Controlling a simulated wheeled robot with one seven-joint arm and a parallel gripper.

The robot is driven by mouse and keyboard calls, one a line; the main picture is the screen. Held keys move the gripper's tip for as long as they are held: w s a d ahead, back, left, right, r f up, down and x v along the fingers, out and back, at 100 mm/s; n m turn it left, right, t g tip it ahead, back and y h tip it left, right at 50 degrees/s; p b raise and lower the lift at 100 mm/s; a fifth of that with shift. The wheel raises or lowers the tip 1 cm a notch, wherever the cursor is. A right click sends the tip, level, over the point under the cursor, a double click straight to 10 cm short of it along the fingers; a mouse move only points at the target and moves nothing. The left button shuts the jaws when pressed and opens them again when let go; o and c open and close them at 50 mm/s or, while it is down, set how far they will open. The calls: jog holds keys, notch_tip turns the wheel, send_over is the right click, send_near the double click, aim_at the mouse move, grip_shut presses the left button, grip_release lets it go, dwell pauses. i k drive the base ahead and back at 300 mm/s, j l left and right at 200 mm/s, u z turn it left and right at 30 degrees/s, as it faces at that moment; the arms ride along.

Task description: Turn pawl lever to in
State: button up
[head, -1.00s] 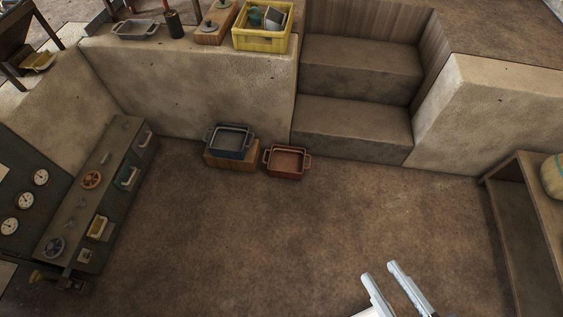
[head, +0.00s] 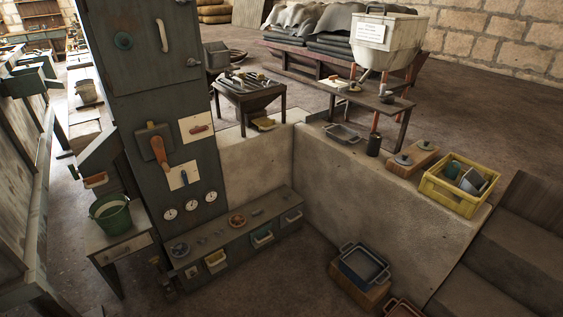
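A tall dark grey-green cabinet (head: 165,80) stands left of centre in the head view. On its front is a large orange-brown lever (head: 158,150) on a dark mount. To its right a small red-brown lever (head: 200,128) sits on a white plate, and a small dark lever (head: 184,176) sits on a lower white plate. I cannot tell which of these is the pawl lever; no label is readable. My gripper is not in view.
Below are dial gauges (head: 190,206) and a low bench (head: 245,232) with handwheels and drawers. A table with a green bucket (head: 110,214) stands left. A low wall (head: 350,195) runs right, with a yellow crate (head: 452,190) on top.

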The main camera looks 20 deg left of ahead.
aim_at(198, 129)
jog(key=i+j+u, duration=0.2)
jog(key=i+j, duration=0.2)
jog(key=i, duration=0.15)
jog(key=i+j+u, duration=0.25)
jog(key=i, duration=0.35)
jog(key=i+j+u, duration=0.2)
jog(key=i, duration=0.4)
jog(key=i+j+u, duration=0.2)
jog(key=i, duration=0.4)
jog(key=l, duration=0.1)
